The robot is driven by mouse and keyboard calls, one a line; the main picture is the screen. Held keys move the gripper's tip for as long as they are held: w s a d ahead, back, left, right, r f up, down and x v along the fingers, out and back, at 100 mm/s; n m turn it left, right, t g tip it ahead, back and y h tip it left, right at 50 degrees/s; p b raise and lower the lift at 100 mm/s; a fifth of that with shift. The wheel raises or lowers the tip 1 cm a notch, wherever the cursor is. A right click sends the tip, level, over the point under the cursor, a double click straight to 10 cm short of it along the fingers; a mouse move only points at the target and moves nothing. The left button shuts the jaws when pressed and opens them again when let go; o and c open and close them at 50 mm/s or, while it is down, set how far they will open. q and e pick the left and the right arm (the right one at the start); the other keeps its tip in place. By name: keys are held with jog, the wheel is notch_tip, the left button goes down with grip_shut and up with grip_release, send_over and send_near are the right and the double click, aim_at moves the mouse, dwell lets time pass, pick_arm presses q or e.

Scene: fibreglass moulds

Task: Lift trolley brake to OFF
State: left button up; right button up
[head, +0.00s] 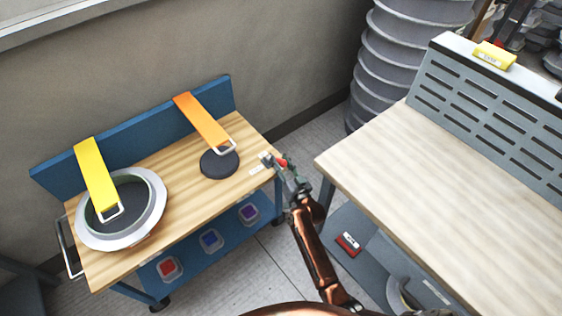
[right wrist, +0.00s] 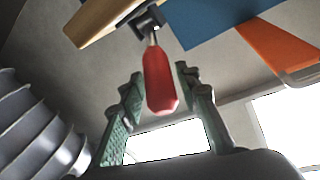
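The trolley (head: 150,175) has a wooden top and a blue back panel. Its brake lever is a red handle (right wrist: 158,80) on a short metal stem from a dark bracket (right wrist: 147,21) at the trolley's right end. The red handle also shows, small, in the head view (head: 282,162). My right gripper (head: 280,167) is at that end. In the right wrist view its two green-padded fingers are open, one on each side of the handle, with gaps visible on both sides. A small pale label (head: 257,169) lies near the lever; its text is unreadable. My left gripper is not in view.
A yellow strap (head: 95,172) reaches over a round grey mould (head: 152,219); an orange strap (head: 202,122) reaches a dark disc (head: 218,165). A workbench (head: 440,190) stands close on the right. A ribbed grey column (head: 400,60) stands behind. Floor shows between trolley and bench.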

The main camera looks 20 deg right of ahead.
grip_shut()
jog(key=shift+r, duration=0.1)
dwell(0.5)
